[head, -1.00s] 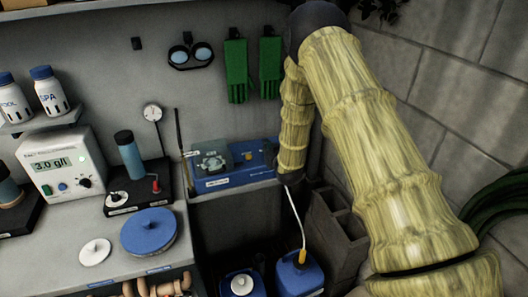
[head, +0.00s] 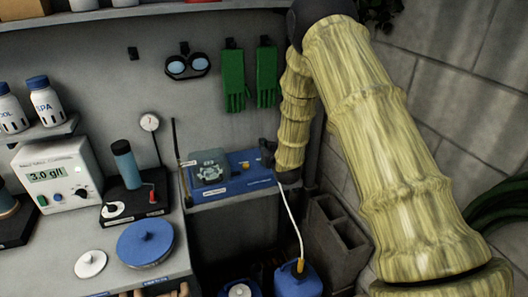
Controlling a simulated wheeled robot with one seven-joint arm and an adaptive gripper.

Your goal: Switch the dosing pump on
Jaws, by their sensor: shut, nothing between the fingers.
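The dosing pump (head: 232,183) is a blue box with a grey front unit on its left and a small yellow part near its right end. It sits on a small wall shelf. My arm comes down from the top right. My gripper (head: 267,151) is a small dark shape at the pump's right end, largely hidden by my arm's wrist. It appears shut and empty. I cannot tell whether it touches the pump. The pump's switch is not clearly visible.
A white hose runs down to a blue canister (head: 298,282). Green gloves (head: 234,80) hang above the pump. Hollow blocks (head: 338,235) stand to the right.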

